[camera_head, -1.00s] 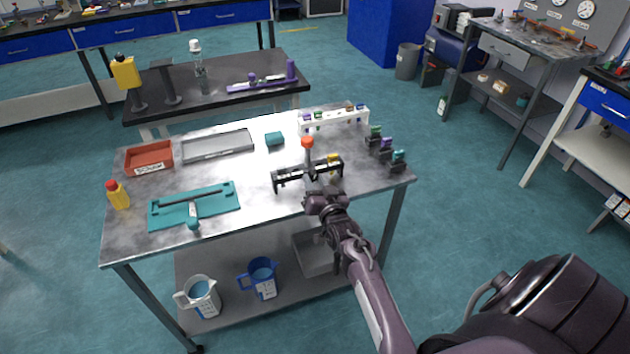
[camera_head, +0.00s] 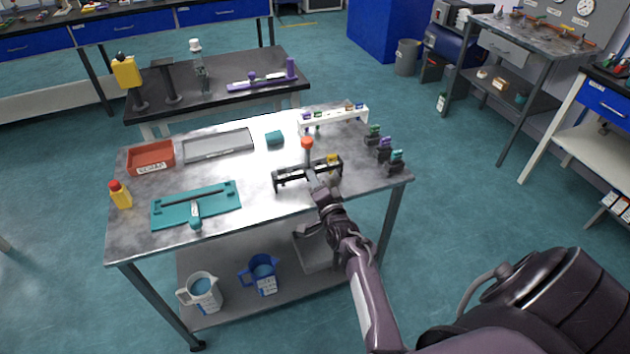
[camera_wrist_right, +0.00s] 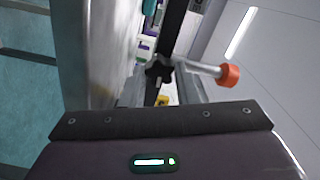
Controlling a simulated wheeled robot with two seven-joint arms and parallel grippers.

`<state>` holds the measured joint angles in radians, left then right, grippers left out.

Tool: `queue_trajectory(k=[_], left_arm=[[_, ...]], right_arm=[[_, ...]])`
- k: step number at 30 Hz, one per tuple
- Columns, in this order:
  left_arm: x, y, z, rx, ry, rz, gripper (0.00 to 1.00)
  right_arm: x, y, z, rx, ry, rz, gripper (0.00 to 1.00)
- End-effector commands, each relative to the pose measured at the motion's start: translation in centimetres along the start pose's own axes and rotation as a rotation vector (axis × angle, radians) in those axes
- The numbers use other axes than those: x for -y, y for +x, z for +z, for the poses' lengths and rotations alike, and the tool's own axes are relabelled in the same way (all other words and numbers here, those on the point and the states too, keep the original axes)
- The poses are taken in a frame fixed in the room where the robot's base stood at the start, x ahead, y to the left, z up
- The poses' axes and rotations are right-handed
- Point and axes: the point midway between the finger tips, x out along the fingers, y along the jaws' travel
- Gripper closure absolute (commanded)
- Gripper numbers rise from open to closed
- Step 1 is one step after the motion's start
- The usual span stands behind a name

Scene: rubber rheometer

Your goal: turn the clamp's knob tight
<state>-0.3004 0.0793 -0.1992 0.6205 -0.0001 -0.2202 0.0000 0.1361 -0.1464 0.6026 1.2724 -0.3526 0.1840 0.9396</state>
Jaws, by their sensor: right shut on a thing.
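The clamp (camera_head: 290,181) is a black frame near the right front of the grey metal table, with an upright lever (camera_head: 307,144) topped in orange. In the right wrist view its black star-shaped knob (camera_wrist_right: 158,71) sits on a dark bar, and the orange lever end (camera_wrist_right: 228,75) sticks out to the right. My right gripper (camera_head: 317,179) reaches the front of the clamp from below. It is shut on the knob, with grey fingers on both sides of it in the wrist view. The gripper hides the knob in the head view. My left gripper is not in view.
A teal tool plate (camera_head: 172,212), a yellow bottle (camera_head: 121,197), a red tray (camera_head: 140,166) and a grey tray (camera_head: 190,149) lie to the left. A white rack (camera_head: 345,119) and several small dark holders (camera_head: 384,150) stand behind and right. Bare tabletop lies left of the clamp.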

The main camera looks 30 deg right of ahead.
Motion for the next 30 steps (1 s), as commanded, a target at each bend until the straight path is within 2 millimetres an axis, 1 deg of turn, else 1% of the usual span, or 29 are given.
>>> queue_trajectory(k=[3, 10, 26, 27, 30], left_arm=[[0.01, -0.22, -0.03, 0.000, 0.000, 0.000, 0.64], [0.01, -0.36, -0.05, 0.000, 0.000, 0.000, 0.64], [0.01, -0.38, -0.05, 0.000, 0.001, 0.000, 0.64], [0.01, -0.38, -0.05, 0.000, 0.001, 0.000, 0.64], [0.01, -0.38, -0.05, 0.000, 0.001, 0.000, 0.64]], right_arm=[[-0.04, -0.02, 0.01, 0.000, 0.060, 0.002, 0.94], [-0.06, -0.02, 0.03, 0.001, 0.128, 0.001, 0.94], [-0.07, -0.01, 0.03, 0.000, 0.147, 0.001, 0.94], [-0.07, -0.01, 0.02, 0.000, 0.147, 0.001, 0.67], [-0.07, -0.01, 0.02, 0.000, 0.146, 0.001, 0.53]])
